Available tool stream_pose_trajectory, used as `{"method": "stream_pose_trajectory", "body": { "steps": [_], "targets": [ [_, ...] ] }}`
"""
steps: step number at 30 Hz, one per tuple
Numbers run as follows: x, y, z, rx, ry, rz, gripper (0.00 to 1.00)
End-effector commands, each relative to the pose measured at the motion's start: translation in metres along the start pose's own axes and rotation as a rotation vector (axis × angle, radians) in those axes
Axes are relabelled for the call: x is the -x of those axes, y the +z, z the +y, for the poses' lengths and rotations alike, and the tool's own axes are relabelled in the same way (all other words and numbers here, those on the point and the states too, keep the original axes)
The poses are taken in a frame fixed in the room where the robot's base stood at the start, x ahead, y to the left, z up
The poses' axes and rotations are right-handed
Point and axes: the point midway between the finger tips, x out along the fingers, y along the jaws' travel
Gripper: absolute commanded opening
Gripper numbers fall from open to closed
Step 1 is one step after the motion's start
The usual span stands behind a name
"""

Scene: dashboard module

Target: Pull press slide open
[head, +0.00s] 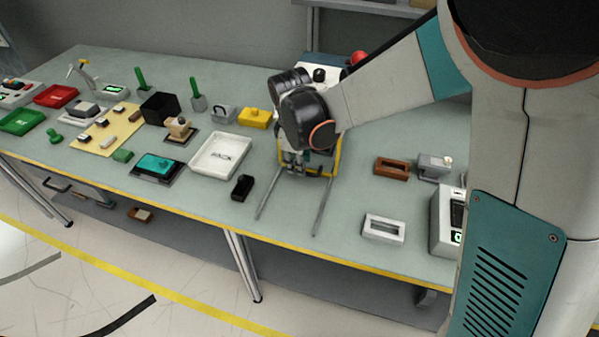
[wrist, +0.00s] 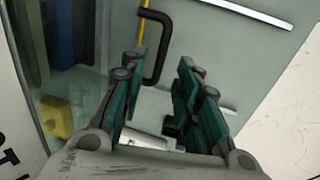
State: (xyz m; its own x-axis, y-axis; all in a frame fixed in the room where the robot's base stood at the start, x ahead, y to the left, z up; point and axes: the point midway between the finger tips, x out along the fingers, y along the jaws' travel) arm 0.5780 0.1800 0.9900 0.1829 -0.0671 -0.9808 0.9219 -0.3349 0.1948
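The press stands under and behind my arm in the head view, mostly hidden; its red button (head: 358,57) and part of its yellow frame (head: 337,158) show. Two thin metal rails (head: 320,208) run from it toward the table's front edge. My gripper (head: 303,168) is low at the front of the press. In the wrist view my gripper (wrist: 162,62) is open, with teal finger pads apart. A black C-shaped handle (wrist: 160,45) shows near the fingertips, between them in the picture; I cannot tell whether they touch. A rail (wrist: 240,13) shows beyond it.
A white tray (head: 220,156) and a black block (head: 242,187) lie left of the rails. A brown frame (head: 392,168), a white frame (head: 384,227) and a grey device (head: 447,222) stand to the right. A yellow block (head: 254,118) is left of the press.

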Motion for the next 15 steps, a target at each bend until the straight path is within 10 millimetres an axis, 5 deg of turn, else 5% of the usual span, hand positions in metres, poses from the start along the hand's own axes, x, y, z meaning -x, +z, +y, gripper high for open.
{"method": "stream_pose_trajectory", "body": {
  "steps": [6, 15],
  "targets": [
    [-0.027, 0.000, -0.001, 0.000, 0.000, 0.000, 0.30],
    [-0.033, 0.000, 0.000, 0.000, 0.000, 0.000, 0.30]
  ]
}}
